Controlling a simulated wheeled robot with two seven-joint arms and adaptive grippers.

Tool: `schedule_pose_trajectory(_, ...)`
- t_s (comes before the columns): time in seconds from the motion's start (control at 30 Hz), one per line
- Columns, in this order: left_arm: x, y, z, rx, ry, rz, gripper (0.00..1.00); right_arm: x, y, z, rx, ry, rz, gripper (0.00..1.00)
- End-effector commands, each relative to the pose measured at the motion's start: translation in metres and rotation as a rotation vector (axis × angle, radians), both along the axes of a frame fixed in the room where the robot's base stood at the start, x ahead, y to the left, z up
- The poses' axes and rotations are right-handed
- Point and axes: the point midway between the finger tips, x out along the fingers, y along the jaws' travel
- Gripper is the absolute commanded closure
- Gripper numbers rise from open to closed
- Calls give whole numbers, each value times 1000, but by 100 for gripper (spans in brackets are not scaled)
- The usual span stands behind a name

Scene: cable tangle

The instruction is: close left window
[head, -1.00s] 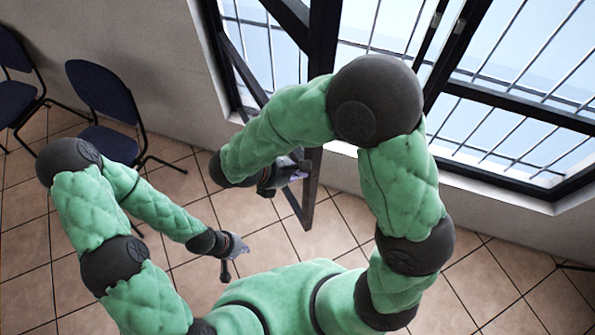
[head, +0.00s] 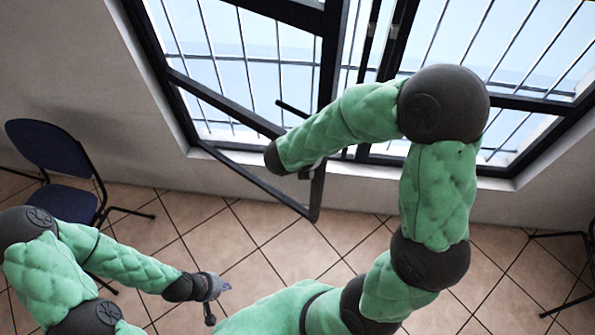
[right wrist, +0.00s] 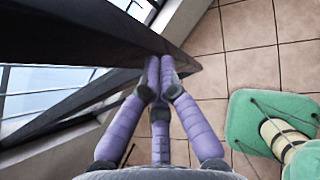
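The left window's dark-framed sash (head: 321,105) stands partly open into the room. It is hinged at the left, and its free lower corner (head: 312,214) juts out over the floor. My right gripper (head: 312,170) is at the sash's free edge, mostly hidden behind the forearm. In the right wrist view my right gripper's purple fingers (right wrist: 159,70) have their tips together against the dark sash (right wrist: 90,32); I see nothing clasped between them. My left gripper (head: 214,298) hangs low over the floor at lower left, empty, its fingers apart, away from the window.
The right window (head: 520,105) with bars stands in the wall to the right. A blue chair (head: 55,150) is by the wall at left, and part of another chair (head: 590,262) shows at the right edge. The tiled floor (head: 260,240) below the sash is clear.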

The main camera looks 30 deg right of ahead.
Motion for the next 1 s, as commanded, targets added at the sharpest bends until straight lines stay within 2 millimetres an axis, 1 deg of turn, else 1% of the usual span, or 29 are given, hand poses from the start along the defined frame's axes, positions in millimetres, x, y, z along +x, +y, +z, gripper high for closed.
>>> schedule_pose_trajectory(0.03,0,0,-2,0,0,0,100,6,-17,-1,1,-2,8,100)
schedule_pose_trajectory(0.1,0,0,-3,0,0,0,100,16,-37,-1,0,-2,34,100)
schedule_pose_trajectory(0.33,0,0,-4,0,0,0,100,51,-97,0,0,0,120,100)
schedule_pose_trajectory(0.5,0,0,1,0,0,0,100,80,-137,1,0,1,185,100)
schedule_pose_trajectory(0.6,0,0,6,0,0,0,100,97,-159,1,0,1,220,100)
schedule_pose_trajectory(0.8,0,0,20,0,0,0,100,130,-197,2,0,1,285,100)
schedule_pose_trajectory(1.0,0,0,33,0,0,0,100,158,-225,2,2,1,335,100)
